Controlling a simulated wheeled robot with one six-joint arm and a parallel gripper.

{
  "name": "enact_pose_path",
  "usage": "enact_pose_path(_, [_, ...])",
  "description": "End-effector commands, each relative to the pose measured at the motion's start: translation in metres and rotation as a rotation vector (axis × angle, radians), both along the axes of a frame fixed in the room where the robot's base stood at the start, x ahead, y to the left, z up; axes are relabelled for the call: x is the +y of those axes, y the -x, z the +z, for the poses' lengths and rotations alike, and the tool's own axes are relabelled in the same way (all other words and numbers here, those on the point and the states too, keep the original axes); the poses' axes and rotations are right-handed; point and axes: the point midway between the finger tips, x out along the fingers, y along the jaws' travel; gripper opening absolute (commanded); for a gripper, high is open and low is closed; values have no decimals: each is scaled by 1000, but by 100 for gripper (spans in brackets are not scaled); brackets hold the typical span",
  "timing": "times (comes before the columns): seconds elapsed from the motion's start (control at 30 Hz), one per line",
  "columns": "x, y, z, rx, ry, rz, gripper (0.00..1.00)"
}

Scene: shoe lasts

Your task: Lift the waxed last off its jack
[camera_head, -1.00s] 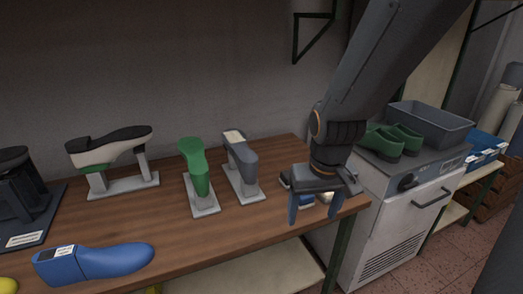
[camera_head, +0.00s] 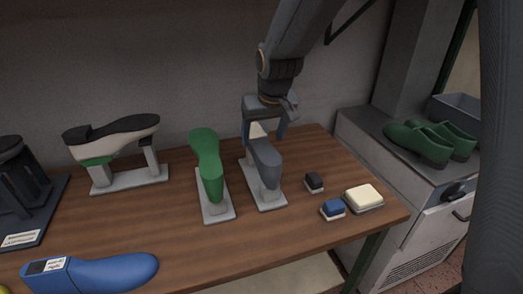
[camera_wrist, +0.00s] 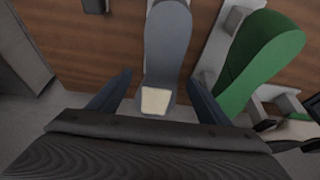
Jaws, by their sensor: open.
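A grey last (camera_head: 265,158) with a cream patch (camera_wrist: 155,101) on its heel end sits upright on a grey jack (camera_head: 268,197) on the wooden bench. A green last (camera_head: 207,158) stands on a similar jack (camera_head: 217,211) to its left. My gripper (camera_head: 264,138) is open at the heel end of the grey last, pointing down, with one finger on each side. In the wrist view the grey last (camera_wrist: 167,45) runs between the two fingers, with gaps on both sides.
A cream block (camera_head: 363,196), a blue brush-like block (camera_head: 332,208) and a dark one (camera_head: 314,182) lie right of the jack. A black-soled shoe form (camera_head: 112,140) stands at the left back. A blue last (camera_head: 90,273) lies at the front left.

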Motion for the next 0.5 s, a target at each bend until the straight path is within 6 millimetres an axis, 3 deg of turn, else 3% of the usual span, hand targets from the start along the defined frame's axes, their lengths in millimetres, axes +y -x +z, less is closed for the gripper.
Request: enact_pose_path(0.5, [6,-15,-46,1,0,0,71])
